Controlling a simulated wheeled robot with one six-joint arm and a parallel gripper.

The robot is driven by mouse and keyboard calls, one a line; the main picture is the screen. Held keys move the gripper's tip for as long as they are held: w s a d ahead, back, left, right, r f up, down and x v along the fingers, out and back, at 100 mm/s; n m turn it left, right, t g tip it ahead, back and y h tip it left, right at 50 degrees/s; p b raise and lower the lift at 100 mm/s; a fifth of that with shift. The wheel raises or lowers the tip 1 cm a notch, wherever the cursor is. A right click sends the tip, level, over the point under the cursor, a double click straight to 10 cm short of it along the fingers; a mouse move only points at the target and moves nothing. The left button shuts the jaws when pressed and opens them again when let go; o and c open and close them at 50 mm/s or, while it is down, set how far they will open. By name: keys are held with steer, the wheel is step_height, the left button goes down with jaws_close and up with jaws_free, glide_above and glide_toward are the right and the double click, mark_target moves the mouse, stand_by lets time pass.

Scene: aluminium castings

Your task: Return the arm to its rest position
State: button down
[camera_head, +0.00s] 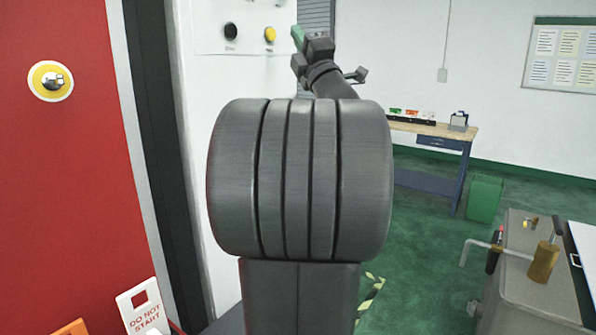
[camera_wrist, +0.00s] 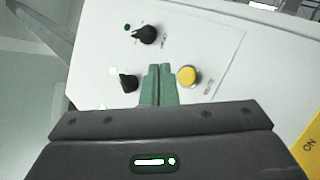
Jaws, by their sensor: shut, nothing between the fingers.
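My arm rises in the middle of the head view, with a large grey ribbed joint in front. My gripper (camera_head: 298,36) is at its far end, up beside the white control panel (camera_head: 215,45). In the wrist view my gripper (camera_wrist: 159,72) has its green fingers together with nothing between them. The fingertips lie in the picture between a black knob (camera_wrist: 128,82) and a yellow button (camera_wrist: 188,76). Another black knob (camera_wrist: 146,34) is above them. I cannot tell whether the fingers touch the panel.
A red panel (camera_head: 60,170) with a round yellow-ringed fitting (camera_head: 51,81) stands at the left. A "DO NOT START" tag (camera_head: 143,309) is below. A workbench (camera_head: 440,132), a green bin (camera_head: 485,198) and a grey cabinet (camera_head: 530,270) stand at the right.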

steer(key=b, duration=0.3)
steer(key=shift+w+a+f, duration=0.1)
steer(key=shift+a+f, duration=0.05)
steer(key=shift+f, duration=0.1)
steer(key=shift+b, duration=0.4)
